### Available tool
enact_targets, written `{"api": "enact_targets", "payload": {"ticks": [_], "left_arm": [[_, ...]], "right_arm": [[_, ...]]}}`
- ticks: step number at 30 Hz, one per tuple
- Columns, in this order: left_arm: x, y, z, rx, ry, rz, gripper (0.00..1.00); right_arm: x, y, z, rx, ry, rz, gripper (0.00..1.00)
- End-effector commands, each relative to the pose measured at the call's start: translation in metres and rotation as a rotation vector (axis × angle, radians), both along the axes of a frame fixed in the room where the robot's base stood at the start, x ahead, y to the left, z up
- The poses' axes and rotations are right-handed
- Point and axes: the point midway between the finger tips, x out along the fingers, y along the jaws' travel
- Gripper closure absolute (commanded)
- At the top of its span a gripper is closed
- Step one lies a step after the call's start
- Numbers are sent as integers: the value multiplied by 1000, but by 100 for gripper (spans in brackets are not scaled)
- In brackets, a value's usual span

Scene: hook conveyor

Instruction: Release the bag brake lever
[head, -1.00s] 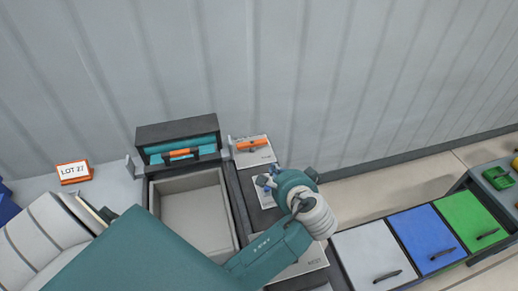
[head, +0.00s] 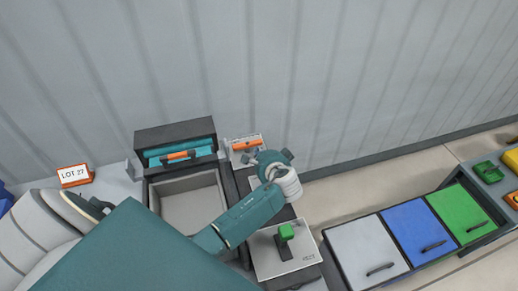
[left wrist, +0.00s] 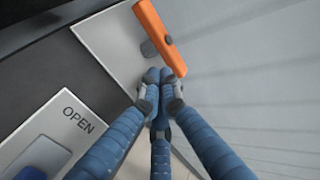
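An orange lever handle (head: 246,144) sits on a light plate (head: 238,162) by the wall, right of the dark box. I take it for the bag brake lever; no label on it is readable. In the left wrist view the orange handle (left wrist: 160,36) is a long bar on a grey stem, tilted across the plate's edge. My left gripper (head: 251,157) is just in front of that plate. In the left wrist view its blue fingers (left wrist: 161,79) are drawn together with nothing between them, close below the handle and seemingly apart from it. My right gripper is not in view.
A green knob (head: 286,232) stands on a lower plate. A grey tray (head: 192,208) and a dark box with a teal front (head: 178,140) are left. Lidded bins (head: 410,232) are right.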

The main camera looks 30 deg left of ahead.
Motion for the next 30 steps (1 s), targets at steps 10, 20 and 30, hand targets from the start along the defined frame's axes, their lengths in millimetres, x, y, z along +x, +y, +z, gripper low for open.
{"api": "enact_targets", "payload": {"ticks": [10, 20, 30], "left_arm": [[4, 5, 0, 0, 0, 1, 100], [6, 3, -2, -2, -1, 58, 100], [8, 3, -2, -2, 0, 156, 100]], "right_arm": [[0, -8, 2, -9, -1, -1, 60], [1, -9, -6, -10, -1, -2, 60], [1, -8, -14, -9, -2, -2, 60]]}}
